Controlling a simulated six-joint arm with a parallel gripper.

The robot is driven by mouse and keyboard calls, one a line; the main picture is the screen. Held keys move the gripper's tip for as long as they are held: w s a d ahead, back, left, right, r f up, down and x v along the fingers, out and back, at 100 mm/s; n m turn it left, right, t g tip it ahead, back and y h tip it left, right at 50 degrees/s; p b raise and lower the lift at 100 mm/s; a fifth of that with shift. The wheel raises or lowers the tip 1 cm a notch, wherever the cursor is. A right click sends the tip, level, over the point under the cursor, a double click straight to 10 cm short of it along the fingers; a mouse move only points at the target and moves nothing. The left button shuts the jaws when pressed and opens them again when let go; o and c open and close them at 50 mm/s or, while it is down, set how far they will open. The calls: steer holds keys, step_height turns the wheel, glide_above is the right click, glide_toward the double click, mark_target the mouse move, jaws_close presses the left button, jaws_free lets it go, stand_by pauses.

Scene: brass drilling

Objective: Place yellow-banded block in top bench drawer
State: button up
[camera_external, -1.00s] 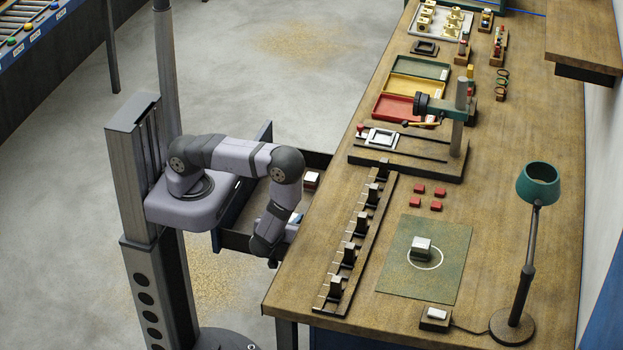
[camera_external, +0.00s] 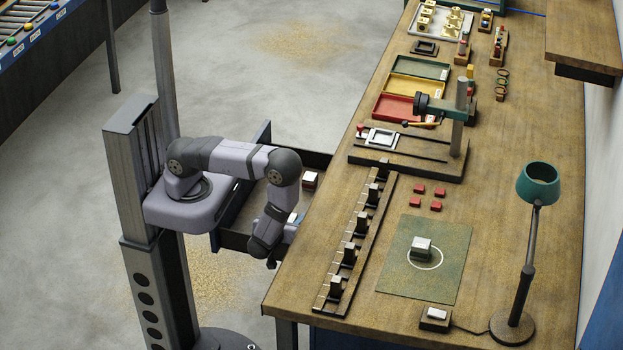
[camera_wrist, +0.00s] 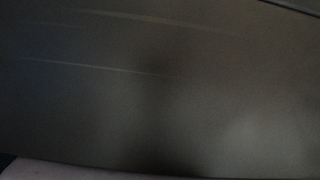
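An open bench drawer (camera_external: 232,241) sticks out from the left side of the bench, beneath its top. My gripper (camera_external: 271,263) points down at the drawer's near end, with the wrist over the drawer's near wall. Its fingers are mostly hidden, so I cannot tell whether they are open or hold anything. A small block with a pale top (camera_external: 310,180) sits in the far part of the drawer. A blue and white item shows partly behind my wrist. I cannot make out a yellow band on any block. The wrist view shows only a dark, blurred surface close up.
The bench top (camera_external: 400,215) carries a slotted rack (camera_external: 350,250) along its left edge, a green mat (camera_external: 420,275) with a grey block (camera_external: 421,249), several red blocks, a drill stand (camera_external: 459,120) and a lamp (camera_external: 538,182). The bench edge is close to my gripper's right.

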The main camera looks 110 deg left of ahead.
steer(key=shift+d+f, duration=0.15)
steer(key=shift+f, duration=0.6)
steer(key=shift+w+r+p, duration=0.15)
steer(key=shift+r+p, duration=0.4)
steer(key=shift+w+d, duration=0.15)
steer(key=shift+d, duration=0.1)
steer(key=v, duration=0.7)
steer(key=r+b+v, duration=0.1)
steer(key=v, duration=0.3)
